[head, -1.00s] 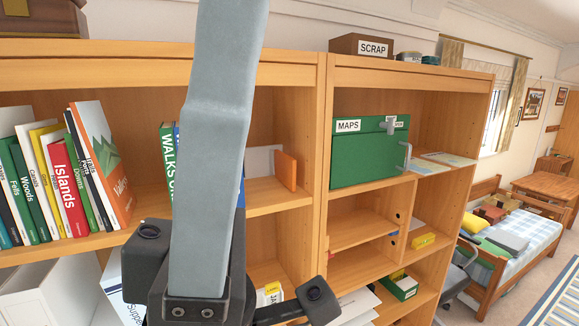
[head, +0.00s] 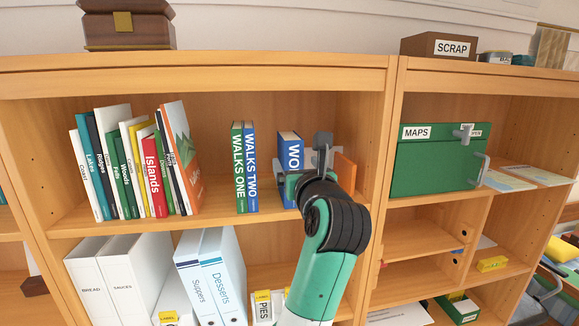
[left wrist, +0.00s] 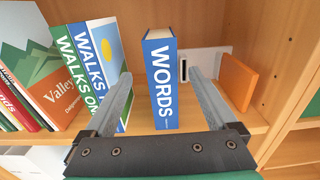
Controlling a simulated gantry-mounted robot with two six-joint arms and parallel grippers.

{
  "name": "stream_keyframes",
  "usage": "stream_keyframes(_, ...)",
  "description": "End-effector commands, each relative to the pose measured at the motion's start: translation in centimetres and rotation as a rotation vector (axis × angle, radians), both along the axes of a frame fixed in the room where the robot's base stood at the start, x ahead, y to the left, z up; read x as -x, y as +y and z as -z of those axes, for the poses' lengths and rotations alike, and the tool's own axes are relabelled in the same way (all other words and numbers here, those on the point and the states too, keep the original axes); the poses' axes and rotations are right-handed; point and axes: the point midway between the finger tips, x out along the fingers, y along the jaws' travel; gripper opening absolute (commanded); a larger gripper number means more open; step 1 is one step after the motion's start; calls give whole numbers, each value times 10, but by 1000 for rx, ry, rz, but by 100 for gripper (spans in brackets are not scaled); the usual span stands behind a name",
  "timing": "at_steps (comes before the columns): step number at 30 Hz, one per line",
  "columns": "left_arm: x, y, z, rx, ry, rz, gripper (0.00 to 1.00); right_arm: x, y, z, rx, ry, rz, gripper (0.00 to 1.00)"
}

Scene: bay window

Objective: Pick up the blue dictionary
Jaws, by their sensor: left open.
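The blue dictionary (head: 290,150), a thick book with WORDS in white on its spine, stands upright on the upper shelf. In the head view my left gripper (head: 303,165) is in front of it and hides its lower and right parts. In the left wrist view the dictionary (left wrist: 161,80) shows between the two fingers of the left gripper (left wrist: 161,80). The jaws are open, one finger to each side of the spine, with gaps visible. Whether the fingertips reach past the spine I cannot tell. My right gripper is not in view.
WALKS ONE (head: 238,165) and WALKS TWO (head: 251,165) stand left of the dictionary, with a gap between. A pale plate (left wrist: 211,60) and an orange block (left wrist: 237,80) are close on its right. The shelf's upright divider (head: 382,150) is farther right.

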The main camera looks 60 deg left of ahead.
Motion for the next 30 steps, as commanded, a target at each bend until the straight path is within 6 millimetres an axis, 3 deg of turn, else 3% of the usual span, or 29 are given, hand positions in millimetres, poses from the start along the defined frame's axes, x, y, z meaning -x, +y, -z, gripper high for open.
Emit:
stream_keyframes(6, -11, 40, -4, -1, 3, -4, 91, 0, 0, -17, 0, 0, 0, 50)
stream_keyframes(14, -16, 52, -3, -3, -1, -2, 91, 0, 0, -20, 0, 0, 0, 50)
stream_keyframes(19, -25, 77, -12, -2, 3, -5, 91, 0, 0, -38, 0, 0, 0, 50)
stream_keyframes(24, -32, 97, -8, -2, 0, -2, 91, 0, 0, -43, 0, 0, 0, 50)
stream_keyframes(30, -33, 98, -6, -3, -2, -1, 91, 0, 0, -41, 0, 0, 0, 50)
